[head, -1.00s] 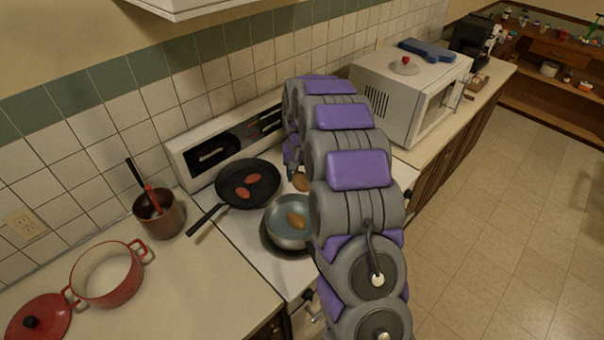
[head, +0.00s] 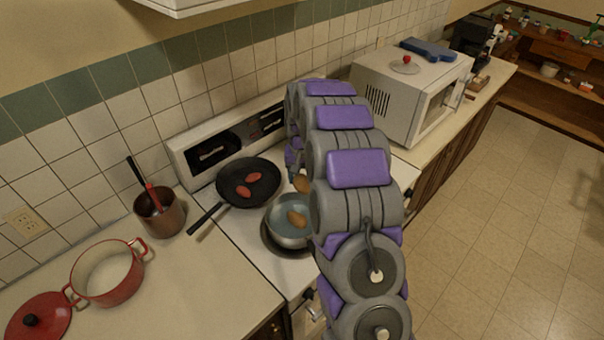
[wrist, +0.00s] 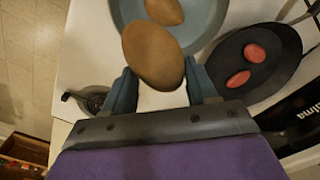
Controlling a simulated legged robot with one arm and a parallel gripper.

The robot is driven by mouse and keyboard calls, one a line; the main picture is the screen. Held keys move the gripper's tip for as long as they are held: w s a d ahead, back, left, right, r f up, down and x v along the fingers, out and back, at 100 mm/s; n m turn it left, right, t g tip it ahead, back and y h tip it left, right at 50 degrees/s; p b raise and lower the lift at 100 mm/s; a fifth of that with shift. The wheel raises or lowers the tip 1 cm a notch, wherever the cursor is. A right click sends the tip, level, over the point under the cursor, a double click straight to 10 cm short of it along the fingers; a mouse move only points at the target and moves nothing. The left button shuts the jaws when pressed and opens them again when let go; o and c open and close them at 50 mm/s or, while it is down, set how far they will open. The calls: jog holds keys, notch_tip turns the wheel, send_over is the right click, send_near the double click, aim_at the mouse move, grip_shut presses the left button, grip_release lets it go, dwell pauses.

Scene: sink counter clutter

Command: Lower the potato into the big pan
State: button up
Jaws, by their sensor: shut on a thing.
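My gripper (wrist: 160,88) is shut on a brown potato (wrist: 153,54) in the wrist view, with a finger on each side of it. In the head view the held potato (head: 302,183) shows beside my arm, which hides the gripper itself. The blue-grey big pan (head: 276,226) stands on the stove, and a second potato (head: 297,218) lies in it. In the wrist view the pan (wrist: 204,18) and the potato inside it (wrist: 165,10) are just beyond the held potato, which overlaps the pan's near edge in the picture.
A black frying pan (head: 266,169) with two red oval items (head: 251,177) sits behind the big pan. A brown pot (head: 172,217), a red pot (head: 112,291) and its lid (head: 50,325) are on the left counter. A white microwave (head: 385,90) stands to the right.

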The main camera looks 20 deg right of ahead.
notch_tip(320, 180, down, 9)
jog(key=b, duration=0.1)
dwell(1.7)
jog(key=shift+d+f+b, duration=0.1)
jog(key=shift+f+b, duration=0.4)
jog(key=shift+f, duration=1.1)
dwell(1.0)
jog(key=o, duration=1.2)
jog(key=shift+o, duration=0.2)
